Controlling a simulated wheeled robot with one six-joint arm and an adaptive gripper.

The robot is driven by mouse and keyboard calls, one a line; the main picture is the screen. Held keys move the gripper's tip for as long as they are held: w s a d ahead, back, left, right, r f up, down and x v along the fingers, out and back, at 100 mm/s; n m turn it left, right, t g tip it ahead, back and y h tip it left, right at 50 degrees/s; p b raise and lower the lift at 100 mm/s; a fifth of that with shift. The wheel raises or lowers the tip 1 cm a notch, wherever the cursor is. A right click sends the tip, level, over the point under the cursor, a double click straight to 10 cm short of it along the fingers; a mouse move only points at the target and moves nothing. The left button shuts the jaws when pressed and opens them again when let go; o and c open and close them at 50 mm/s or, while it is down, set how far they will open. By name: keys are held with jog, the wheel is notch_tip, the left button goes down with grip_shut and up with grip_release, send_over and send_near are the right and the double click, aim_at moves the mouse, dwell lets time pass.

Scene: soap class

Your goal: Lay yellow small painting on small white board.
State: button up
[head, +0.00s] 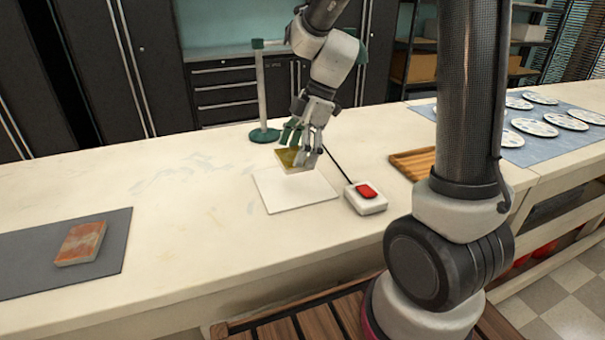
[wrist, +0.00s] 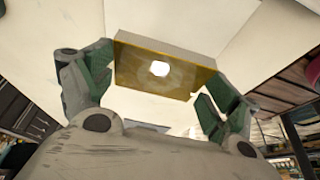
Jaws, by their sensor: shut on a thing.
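The yellow small painting (head: 290,158) is a thin square panel, held at the far edge of the small white board (head: 296,192), over or just above it; I cannot tell whether it touches. My gripper (head: 302,148) is shut on the painting, pointing down. In the wrist view the painting (wrist: 163,71) lies between the two green-padded fingers of my gripper (wrist: 158,90), with a bright spot on its yellow face. The white board lies flat on the cream bench and is bare in its near part.
A white box with a red button (head: 366,195) stands just right of the board. A green stand (head: 263,130) is behind. A reddish block (head: 80,243) lies on a grey mat (head: 113,257) at left. A wooden tray (head: 412,163) and plates (head: 533,127) are at right.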

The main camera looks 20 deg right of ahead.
aim_at(292, 184)
jog(key=shift+f, duration=3)
jog(key=o, duration=0.7)
jog(key=shift+f, duration=0.15)
jog(key=v, duration=1.1)
jog(key=s+d+r+m+t+h, duration=0.1)
jog(key=s+d+r+m, duration=0.1)
jog(key=s+m, duration=0.4)
jog(key=s+d+r+m+t+h, duration=0.2)
jog(key=s+d+m, duration=0.2)
jog(key=s+m, duration=0.2)
jog(key=s+d+r+m+t+h, duration=0.1)
jog(key=s+d+r+m, duration=0.2)
jog(key=s+m, duration=0.3)
jog(key=shift+s+d+r, duration=0.1)
jog(key=shift+s+d, duration=0.2)
jog(key=shift+s, duration=0.25)
